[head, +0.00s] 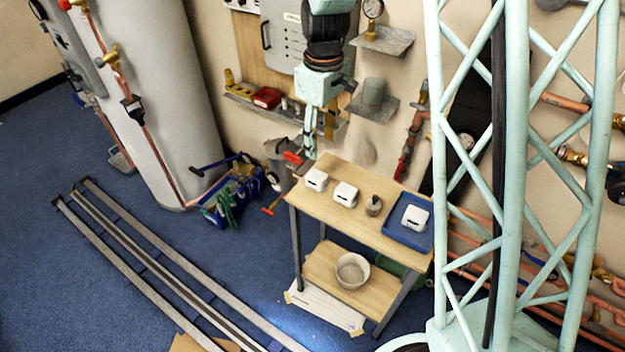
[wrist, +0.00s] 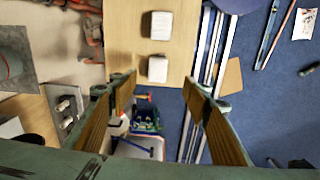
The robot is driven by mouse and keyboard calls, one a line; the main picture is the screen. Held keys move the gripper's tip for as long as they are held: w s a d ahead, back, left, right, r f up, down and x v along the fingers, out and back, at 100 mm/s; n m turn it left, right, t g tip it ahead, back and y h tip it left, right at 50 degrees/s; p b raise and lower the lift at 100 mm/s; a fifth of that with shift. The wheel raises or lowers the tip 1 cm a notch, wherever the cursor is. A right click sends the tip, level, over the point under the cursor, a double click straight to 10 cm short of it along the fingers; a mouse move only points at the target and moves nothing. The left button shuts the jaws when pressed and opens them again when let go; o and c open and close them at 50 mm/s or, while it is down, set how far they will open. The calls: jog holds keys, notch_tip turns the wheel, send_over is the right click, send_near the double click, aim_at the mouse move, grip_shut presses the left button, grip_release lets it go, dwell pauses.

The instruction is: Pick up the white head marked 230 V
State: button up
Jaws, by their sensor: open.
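Three white heads show in the head view: one (head: 316,180) near the left end of the wooden bench, one (head: 346,194) to its right, and one (head: 414,217) in a blue tray (head: 392,236). Their markings are too small to read, so I cannot tell which is 230 V. My gripper (head: 320,138) is open and empty, above and behind the bench's left end. In the wrist view, its fingers (wrist: 160,87) are spread wide. The left-end head (wrist: 157,69) appears just beyond the fingertips, and the second head (wrist: 161,26) lies farther up.
A small grey-brown object (head: 374,206) stands between the second head and the tray. A bucket (head: 352,271) sits on the lower shelf. Wall shelves (head: 372,106) are close behind the arm. A blue tool bag (head: 232,193) and long rails (head: 165,262) lie on the floor.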

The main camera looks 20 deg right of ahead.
jog(key=f, duration=0.1)
jog(key=w+a+f, duration=0.1)
jog(key=f, duration=0.1)
jog(key=shift+w+n, duration=0.2)
jog(key=shift+n, duration=0.1)
jog(key=shift+f, duration=0.1)
send_over(317, 175)
jog(key=f, duration=0.6)
jog(key=shift+s+a+f, duration=0.2)
jog(key=shift+a+f, duration=0.05)
jog(key=shift+f, duration=0.15)
jog(key=shift+f+b, duration=0.35)
jog(key=shift+f, duration=0.45)
jog(key=shift+f, duration=0.15)
jog(key=shift+w+d+f+b, duration=0.1)
jog(key=shift+f+b, duration=0.1)
jog(key=shift+f, duration=1.05)
jog(key=shift+w+d+f+b, duration=0.1)
jog(key=shift+f+b, duration=0.1)
jog(key=shift+f, duration=1.05)
